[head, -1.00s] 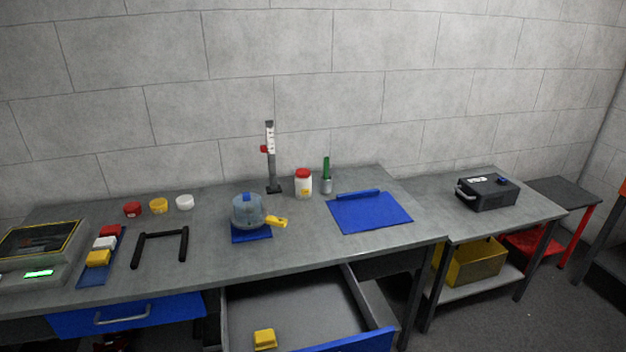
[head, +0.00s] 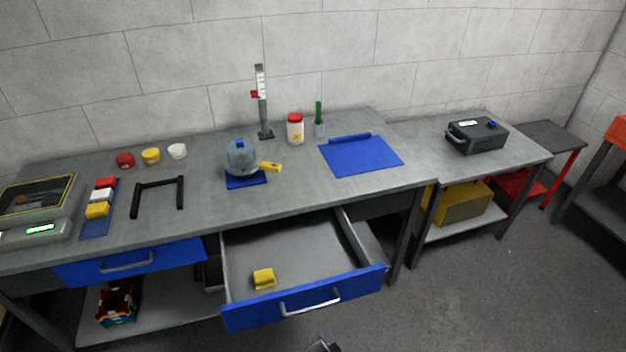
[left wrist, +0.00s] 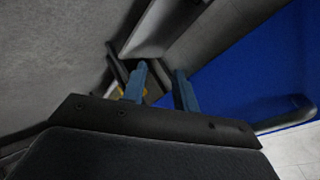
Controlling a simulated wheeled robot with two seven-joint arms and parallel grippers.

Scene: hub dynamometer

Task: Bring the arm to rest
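My left gripper (left wrist: 160,86) shows in the left wrist view, its two blue fingers apart with a gap and nothing seen held between them. Behind the fingers are a dark frame, a bit of something yellow and a blue panel (left wrist: 245,65) with a bar handle. In the head view only a small dark piece of one of my arms (head: 322,345) shows at the bottom edge, in front of the open drawer (head: 305,298); I cannot tell which arm. My right gripper is not identifiable in either view.
The drawer holds a yellow block (head: 264,279). Grey floor (head: 470,300) lies clear at right.

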